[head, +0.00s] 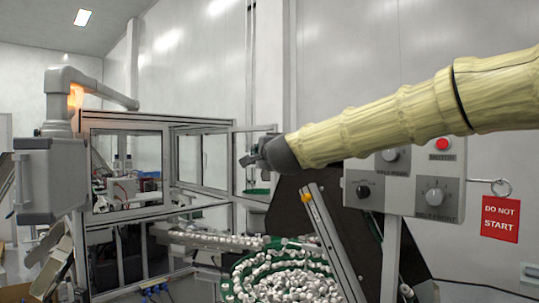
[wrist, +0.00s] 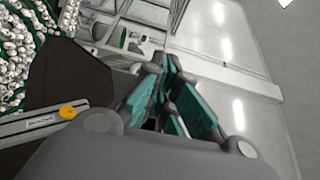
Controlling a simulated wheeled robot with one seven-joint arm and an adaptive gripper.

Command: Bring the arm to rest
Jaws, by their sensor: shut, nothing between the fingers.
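My gripper (head: 252,160) shows at the end of my yellow-sleeved arm, which reaches in from the right of the head view. It is raised in the air, in front of the machine's open glazed door. In the wrist view its teal-padded fingers (wrist: 168,95) are together with nothing held between them. The gripper appears apart from everything around it.
A green bowl (head: 232,289) full of white caps stands below, beside a slanted metal rail (head: 333,245). A control panel (head: 405,188) with knobs and a red button is under my arm; a red "DO NOT START" tag (head: 500,219) hangs at right. A glazed enclosure (head: 95,206) stands left.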

